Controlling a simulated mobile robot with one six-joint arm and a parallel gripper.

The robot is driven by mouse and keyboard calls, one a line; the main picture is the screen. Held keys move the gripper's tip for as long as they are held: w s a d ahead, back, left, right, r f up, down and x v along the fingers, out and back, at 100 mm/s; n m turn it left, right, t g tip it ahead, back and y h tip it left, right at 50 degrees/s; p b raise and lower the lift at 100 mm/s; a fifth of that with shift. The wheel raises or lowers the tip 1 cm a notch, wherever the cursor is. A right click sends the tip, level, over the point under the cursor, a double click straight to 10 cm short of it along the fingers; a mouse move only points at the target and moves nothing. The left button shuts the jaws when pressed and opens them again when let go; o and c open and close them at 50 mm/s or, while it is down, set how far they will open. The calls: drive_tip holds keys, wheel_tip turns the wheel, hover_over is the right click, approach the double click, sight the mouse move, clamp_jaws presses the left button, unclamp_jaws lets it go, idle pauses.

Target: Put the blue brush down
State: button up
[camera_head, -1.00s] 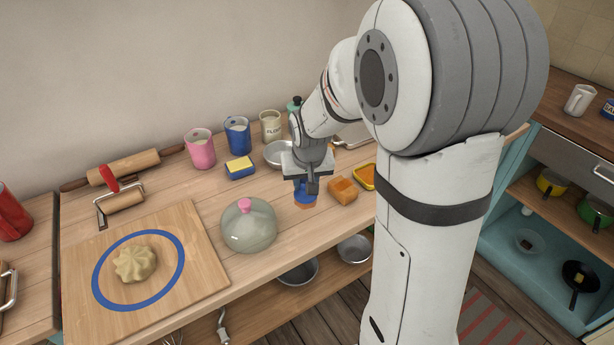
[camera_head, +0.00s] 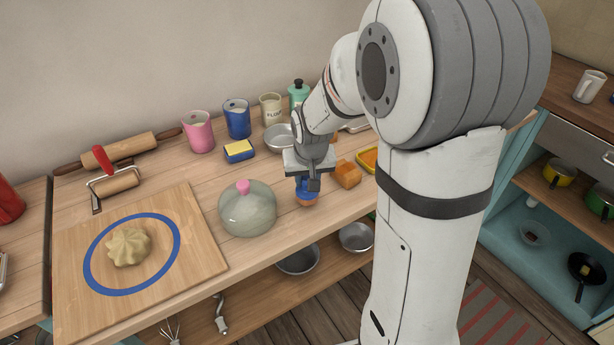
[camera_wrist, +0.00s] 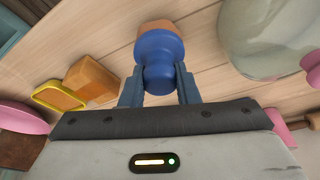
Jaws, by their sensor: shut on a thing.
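The blue brush (camera_wrist: 158,52) has a round blue handle and an orange-brown end. My gripper (camera_wrist: 160,88) is shut on its blue handle in the wrist view, one finger on each side. In the head view the blue brush (camera_head: 306,188) hangs below my gripper (camera_head: 308,180) at the front of the wooden counter. Its orange-brown end points down toward the counter. I cannot tell whether that end touches the wood.
A glass dome (camera_head: 248,212) with a pink knob stands just left of the brush. An orange block (camera_head: 347,174) and a yellow-rimmed dish (camera_head: 368,160) lie to the right. The counter's front edge is close.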

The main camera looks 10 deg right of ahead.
drive_tip(key=shift+f, duration=0.15)
drive_tip(key=shift+f+b, duration=0.6)
drive_tip(key=shift+b, duration=0.1)
drive_tip(key=shift+f, duration=0.25)
idle(0.3)
drive_tip(key=o, duration=1)
drive_tip(key=shift+c, duration=0.2)
drive_tip(key=v, duration=0.7)
drive_tip(key=shift+s+r+b, duration=0.15)
drive_tip(key=shift+r+b, duration=0.25)
drive_tip(key=shift+c, duration=0.5)
